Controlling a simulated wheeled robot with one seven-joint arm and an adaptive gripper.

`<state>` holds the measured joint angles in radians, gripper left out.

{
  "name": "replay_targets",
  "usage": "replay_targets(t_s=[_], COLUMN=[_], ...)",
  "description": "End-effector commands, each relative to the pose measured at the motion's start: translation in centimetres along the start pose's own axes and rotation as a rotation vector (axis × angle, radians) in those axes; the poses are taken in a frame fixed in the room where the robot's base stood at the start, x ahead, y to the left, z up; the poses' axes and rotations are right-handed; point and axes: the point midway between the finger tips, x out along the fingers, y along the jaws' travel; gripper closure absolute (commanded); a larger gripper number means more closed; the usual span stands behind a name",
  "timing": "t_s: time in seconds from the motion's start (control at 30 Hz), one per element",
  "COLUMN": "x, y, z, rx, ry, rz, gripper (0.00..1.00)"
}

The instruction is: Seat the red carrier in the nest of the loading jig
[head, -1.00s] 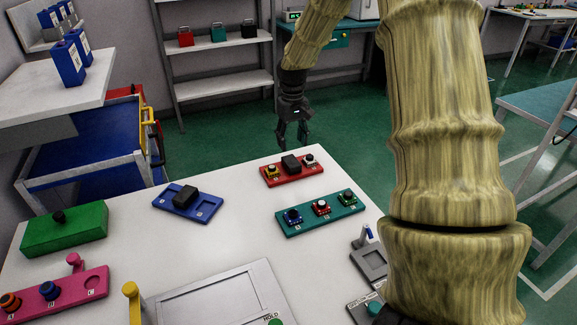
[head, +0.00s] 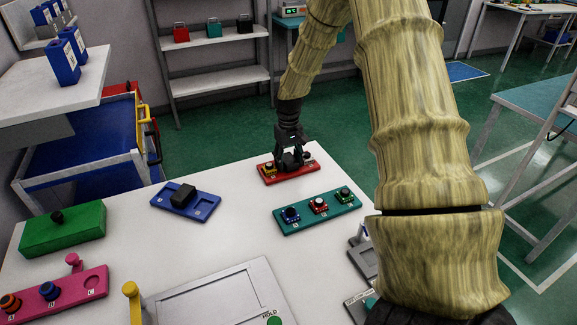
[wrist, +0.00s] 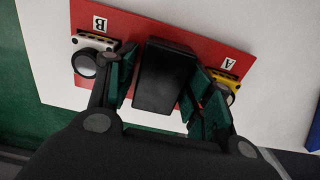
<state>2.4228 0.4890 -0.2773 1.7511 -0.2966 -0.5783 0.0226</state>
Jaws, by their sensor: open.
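The red carrier (head: 292,180) lies at the far edge of the white table, with a black block (wrist: 165,78) standing up from its middle. In the wrist view the carrier's red plate (wrist: 150,25) has a white part by label B and a yellow part by label A. My gripper (head: 290,162) is open, with its fingers on either side of the black block; whether they touch it I cannot tell. A grey framed recess (head: 205,302) near the front, marked HOLD, looks like the loading jig's nest, partly cut off by the picture edge.
A teal carrier (head: 330,208) with several knobbed parts lies just in front of the red one. A blue carrier (head: 207,211) with a black block lies to the left. A green box (head: 75,230), a pink rack (head: 95,283) and a yellow post (head: 131,290) stand at the left.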

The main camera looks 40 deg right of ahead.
Motion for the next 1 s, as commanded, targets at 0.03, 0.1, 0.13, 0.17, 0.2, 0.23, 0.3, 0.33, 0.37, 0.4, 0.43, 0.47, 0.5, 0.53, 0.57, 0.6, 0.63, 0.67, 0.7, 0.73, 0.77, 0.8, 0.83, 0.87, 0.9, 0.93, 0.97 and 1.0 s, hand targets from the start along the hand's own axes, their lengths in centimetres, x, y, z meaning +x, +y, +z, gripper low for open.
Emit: replay_targets(t_s=[0.03, 0.1, 0.13, 0.17, 0.2, 0.23, 0.3, 0.33, 0.37, 0.4, 0.43, 0.47, 0.5, 0.53, 0.57, 0.6, 0.63, 0.67, 0.7, 0.73, 0.77, 0.8, 0.83, 0.87, 0.9, 0.93, 0.97, 1.0], x=[0.0, 0.0, 0.0, 0.0, 0.0, 0.0, 0.0, 0.0, 0.0, 0.0, -0.1, -0.1, -0.1, -0.1, -0.1, -0.1, -0.1, -0.2, -0.3, -0.5, -0.7, -1.1, -1.4, -1.8, -2.4, -2.8, -3.3, -4.0], y=[0.0, 0.0, 0.0, 0.0, 0.0, 0.0, 0.0, 0.0, 0.0, 0.0, 0.0, 0.0, 0.0, 0.0, 0.0, 0.0, 0.0, 0.0, 0.0, 0.0, 0.0, 0.0, 0.0, 0.0, 0.0, 0.0, 0.0, 0.0], z=[0.0, 0.0, 0.0, 0.0, 0.0, 0.0, 0.0, 0.0, 0.0, 0.0, 0.0, 0.0, 0.0, 0.0, 0.0, 0.0, 0.0, 0.0, -0.1, -0.1, -0.1, -0.1, -0.1, -0.1, -0.1, -0.1, -0.1, -0.1], rx=[0.0, 0.0, 0.0, 0.0, 0.0, 0.0, 0.0, 0.0, 0.0, 0.0, 0.0, 0.0, 0.0, 0.0, 0.0, 0.0, 0.0, 0.0, 0.0, 0.0, -0.001, -0.001, -0.001, -0.001, -0.001, 0.0, 0.0, 0.0], ry=[0.0, 0.0, 0.0, 0.0, 0.0, 0.0, 0.0, 0.0, 0.0, 0.0, 0.001, 0.001, 0.001, 0.001, 0.0, 0.0, 0.001, 0.001, 0.001, 0.002, 0.002, 0.002, 0.002, 0.003, 0.004, 0.004, 0.004, 0.004], rz=[0.0, 0.0, 0.0, 0.0, 0.0, 0.0, 0.0, 0.0, 0.0, 0.0, 0.0, 0.0, 0.0, 0.0, 0.0, 0.0, 0.0, 0.0, 0.0, 0.0, 0.0, 0.0, 0.0, 0.0, 0.0, 0.0, 0.0, 0.0], gripper=[0.48, 0.48, 0.5, 0.55, 0.63, 0.68, 0.81, 0.86, 0.92, 0.99, 1.0, 1.0, 1.0, 1.0, 1.0, 1.0, 1.0, 1.0, 1.0, 1.0, 1.0, 1.0, 1.0, 1.0, 1.0, 1.0, 1.0, 1.0])
